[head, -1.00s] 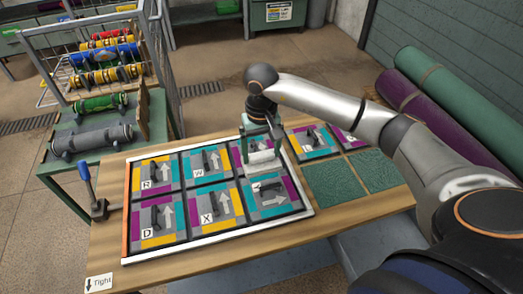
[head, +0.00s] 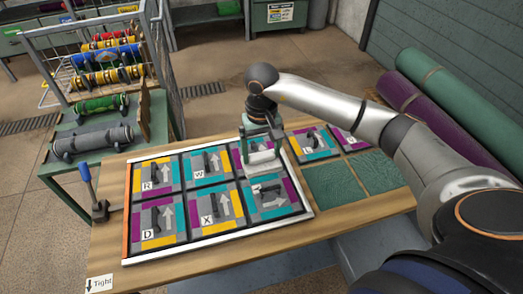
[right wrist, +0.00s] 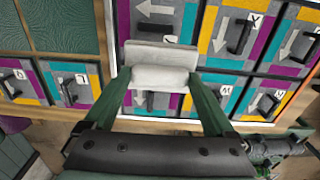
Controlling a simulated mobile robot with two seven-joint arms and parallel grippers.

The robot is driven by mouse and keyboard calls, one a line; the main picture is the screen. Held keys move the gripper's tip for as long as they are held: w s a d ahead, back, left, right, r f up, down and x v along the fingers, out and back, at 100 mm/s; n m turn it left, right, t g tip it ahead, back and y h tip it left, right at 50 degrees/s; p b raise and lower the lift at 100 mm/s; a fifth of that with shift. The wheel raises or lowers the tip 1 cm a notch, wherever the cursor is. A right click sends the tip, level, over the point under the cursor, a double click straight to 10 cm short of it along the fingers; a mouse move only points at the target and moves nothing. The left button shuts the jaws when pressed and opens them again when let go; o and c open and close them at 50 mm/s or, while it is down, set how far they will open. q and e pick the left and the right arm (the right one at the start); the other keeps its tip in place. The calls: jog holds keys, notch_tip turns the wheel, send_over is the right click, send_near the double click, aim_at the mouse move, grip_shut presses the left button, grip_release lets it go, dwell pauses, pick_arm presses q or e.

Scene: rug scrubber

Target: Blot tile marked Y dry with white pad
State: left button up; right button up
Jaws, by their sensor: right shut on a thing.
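My right gripper (head: 262,142) is shut on the white pad (head: 263,161), pointing down at the far tile of the third column on the framed board. In the right wrist view the gripper (right wrist: 161,84) holds the pad (right wrist: 160,56) between its green fingers. The pad covers part of the tile beneath (right wrist: 150,102), which is teal, purple and grey with a dark bar. I cannot tell whether the pad touches it. No letter Y is readable; the letter of this tile is hidden. The near tile (head: 272,207) of that column shows an arrow. My left gripper is not in view.
The white-edged board frame (head: 215,249) also holds tiles R, W, D and X. Right of it lie more lettered tiles and green textured squares (head: 335,187). A blue-handled tool (head: 87,178) stands at the table's left. Rolled rugs (head: 440,97) lie behind my right arm.

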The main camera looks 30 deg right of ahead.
jog(key=c, duration=0.5)
jog(key=shift+r+p, duration=1.75)
jog(key=shift+r, duration=1.25)
